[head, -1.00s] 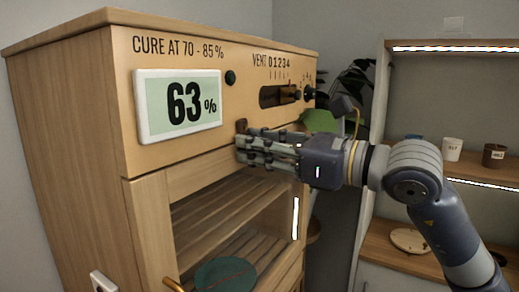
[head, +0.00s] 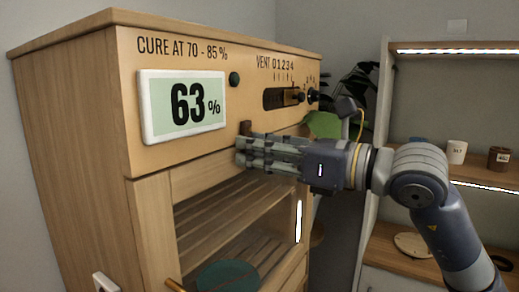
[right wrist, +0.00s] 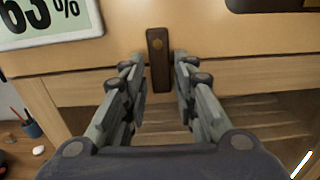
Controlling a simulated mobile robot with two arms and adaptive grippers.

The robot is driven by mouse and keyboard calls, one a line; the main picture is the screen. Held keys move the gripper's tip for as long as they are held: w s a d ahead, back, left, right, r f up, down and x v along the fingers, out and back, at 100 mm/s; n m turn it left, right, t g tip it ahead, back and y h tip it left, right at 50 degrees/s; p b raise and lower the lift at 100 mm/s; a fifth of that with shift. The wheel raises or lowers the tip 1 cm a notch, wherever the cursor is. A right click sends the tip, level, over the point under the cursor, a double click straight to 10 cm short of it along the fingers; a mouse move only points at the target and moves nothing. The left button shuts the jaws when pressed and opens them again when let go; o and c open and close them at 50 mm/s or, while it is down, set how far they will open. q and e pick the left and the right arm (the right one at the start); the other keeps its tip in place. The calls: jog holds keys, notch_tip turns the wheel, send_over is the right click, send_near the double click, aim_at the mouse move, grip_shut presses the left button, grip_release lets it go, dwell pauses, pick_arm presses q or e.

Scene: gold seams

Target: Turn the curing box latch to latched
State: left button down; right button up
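The curing box (head: 75,130) is a wooden cabinet filling the left of the head view. Its latch (right wrist: 158,60) is a small dark brown upright bar with a round pivot near its top, at the seam above the door (head: 150,210). In the head view only the top of the latch (head: 246,127) shows above my right gripper (head: 241,153). In the right wrist view that gripper (right wrist: 160,66) is open, one finger on each side of the latch's lower part, with a narrow gap visible on both sides. My left gripper is not in view.
A display (head: 182,106) reads 63 %. A shelf (head: 445,47) with cups stands at the right. A cup with sticks (right wrist: 30,127) shows lower left in the wrist view.

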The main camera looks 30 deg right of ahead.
jog(key=shift+s+d, duration=0.1)
dwell(0.3)
jog(key=v, duration=1.1)
jog(key=shift+s, duration=0.4)
jog(key=shift+d, duration=0.15)
